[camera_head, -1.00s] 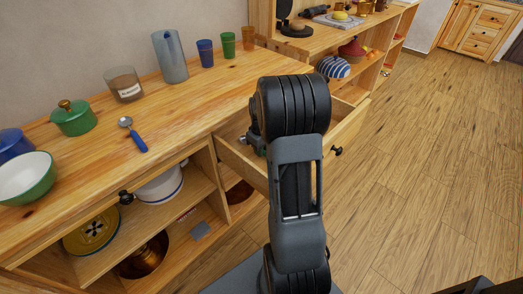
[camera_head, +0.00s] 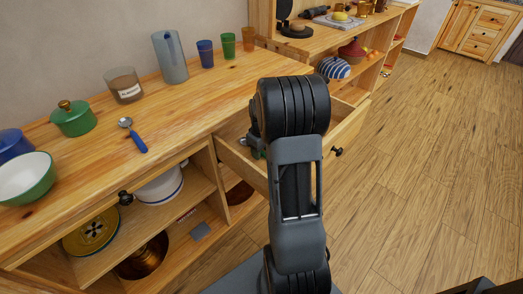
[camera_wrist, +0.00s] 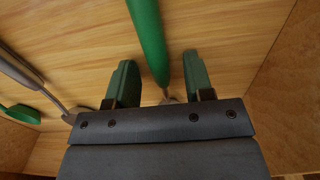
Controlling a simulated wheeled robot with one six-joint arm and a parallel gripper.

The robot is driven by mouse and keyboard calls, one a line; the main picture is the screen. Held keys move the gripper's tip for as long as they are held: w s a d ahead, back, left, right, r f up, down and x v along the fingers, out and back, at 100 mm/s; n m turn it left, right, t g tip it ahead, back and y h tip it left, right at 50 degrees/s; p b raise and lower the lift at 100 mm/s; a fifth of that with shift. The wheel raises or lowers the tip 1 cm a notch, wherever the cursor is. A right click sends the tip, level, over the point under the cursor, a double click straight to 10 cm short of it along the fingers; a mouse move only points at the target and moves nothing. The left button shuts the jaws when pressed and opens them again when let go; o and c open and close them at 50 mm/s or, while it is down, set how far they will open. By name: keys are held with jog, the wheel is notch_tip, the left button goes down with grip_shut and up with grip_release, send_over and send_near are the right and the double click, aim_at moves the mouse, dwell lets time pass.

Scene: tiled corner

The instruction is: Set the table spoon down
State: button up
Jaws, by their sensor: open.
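In the wrist view, a utensil with a green handle (camera_wrist: 149,38) and a metal neck lies between the two fingers of my gripper (camera_wrist: 160,80). The fingers are open, with a gap visible on both sides of it. Its metal end is hidden behind the gripper body, so I cannot tell its shape. It appears to lie on the wooden floor of the open drawer (camera_head: 240,163). In the head view my arm hides most of the drawer and the fingers. A spoon with a blue handle (camera_head: 138,142) lies on the wooden counter (camera_head: 190,112).
On the counter stand a green pot (camera_head: 74,120), a glass jar (camera_head: 125,87), a pitcher (camera_head: 170,58) and a bowl (camera_head: 27,180).

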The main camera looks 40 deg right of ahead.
notch_tip(320, 180, up, 12)
jog(key=p, duration=0.3)
jog(key=s+a+r+m+t, duration=0.1)
jog(key=s+a, duration=0.5)
jog(key=a, duration=0.3)
jog(key=s+a+r+m+t, duration=0.1)
jog(key=s+a+t, duration=0.1)
jog(key=s+a, duration=0.5)
jog(key=a, duration=0.3)
jog(key=shift+s+r, duration=0.15)
jog(key=shift+s, duration=0.1)
